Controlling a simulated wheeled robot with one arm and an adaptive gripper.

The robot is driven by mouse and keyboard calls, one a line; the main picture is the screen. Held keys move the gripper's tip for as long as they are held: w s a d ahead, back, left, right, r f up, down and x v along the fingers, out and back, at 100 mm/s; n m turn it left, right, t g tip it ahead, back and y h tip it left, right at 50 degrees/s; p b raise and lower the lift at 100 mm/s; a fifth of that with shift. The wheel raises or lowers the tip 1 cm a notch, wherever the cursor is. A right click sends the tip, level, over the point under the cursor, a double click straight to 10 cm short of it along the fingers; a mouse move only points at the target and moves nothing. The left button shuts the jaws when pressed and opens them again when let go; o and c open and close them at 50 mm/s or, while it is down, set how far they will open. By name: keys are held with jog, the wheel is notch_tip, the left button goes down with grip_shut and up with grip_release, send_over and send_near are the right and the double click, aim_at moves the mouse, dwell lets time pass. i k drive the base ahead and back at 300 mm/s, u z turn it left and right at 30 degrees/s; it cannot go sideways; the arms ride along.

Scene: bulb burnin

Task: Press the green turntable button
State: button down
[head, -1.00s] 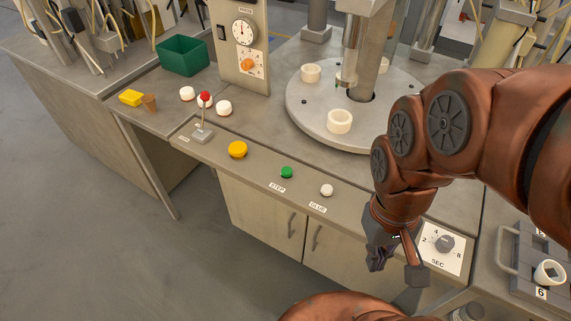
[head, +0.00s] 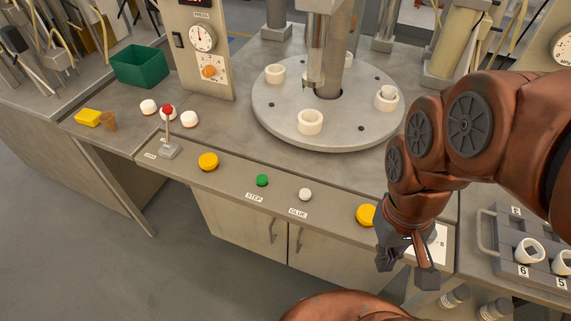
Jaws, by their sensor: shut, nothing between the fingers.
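The green turntable button (head: 262,180) sits on the front ledge of the bench, above a label that reads STEP. My gripper (head: 408,266) is shut and empty, at the front edge of the ledge, well to the right of the green button and apart from it. The round grey turntable (head: 280,117) lies behind the ledge and carries several white ring-shaped sockets.
A white button (head: 305,195) is just right of the green one. Yellow buttons stand further left (head: 208,161) and right (head: 366,215), the latter beside my wrist. A red-topped lever (head: 168,135) stands at the left. A grey rack (head: 497,240) holds white sockets at right.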

aim_at(262, 180)
jog(key=z, duration=2.5)
jog(key=k, duration=2.55)
jog(key=u, duration=2.2)
jog(key=i, duration=0.5)
jog(key=u, duration=0.1)
